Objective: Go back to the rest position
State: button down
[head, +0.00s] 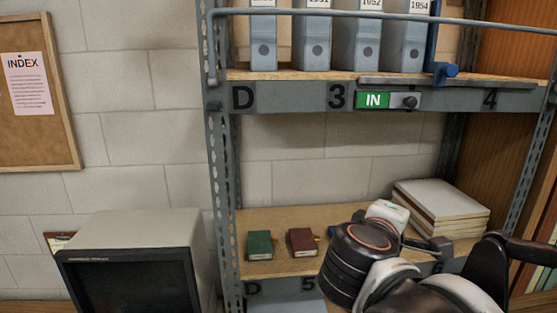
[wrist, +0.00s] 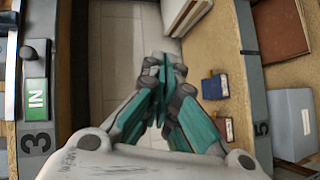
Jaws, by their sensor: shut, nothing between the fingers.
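My gripper shows in the wrist view (wrist: 163,62) with its teal-lined fingers drawn together, nothing between them. In the head view my arm's dark, ringed wrist crosses in front of the lower shelf at right of centre, and the fingertips cannot be made out there.
A green book (head: 260,245) and a dark red book (head: 302,242) stand on the lower shelf (head: 275,221). A pale stack of books (head: 440,208) lies at its right. Grey binders (head: 312,45) stand above, over a green IN sign (head: 373,100). A monitor (head: 135,265) stands left.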

jog(key=s+a+f+m+g+y+b, duration=0.1)
jog(key=s+f+m+y+b, duration=0.2)
jog(key=f, duration=0.9)
jog(key=s+a+f+m+g+y+b, duration=0.1)
jog(key=s+f+m+g+y+b, duration=0.1)
jog(key=f+b, duration=0.7)
jog(key=s+a+f+m+g+y+b, duration=0.1)
jog(key=s+f+m+y+b, duration=0.3)
jog(key=f, duration=1.2)
jog(key=s+a+b, duration=0.1)
jog(key=s+b, duration=0.1)
jog(key=b, duration=0.1)
jog(key=shift+s+f+g, duration=0.15)
jog(key=shift+f+g, duration=0.2)
jog(key=shift+g, duration=0.05)
jog(key=shift+d, duration=0.1)
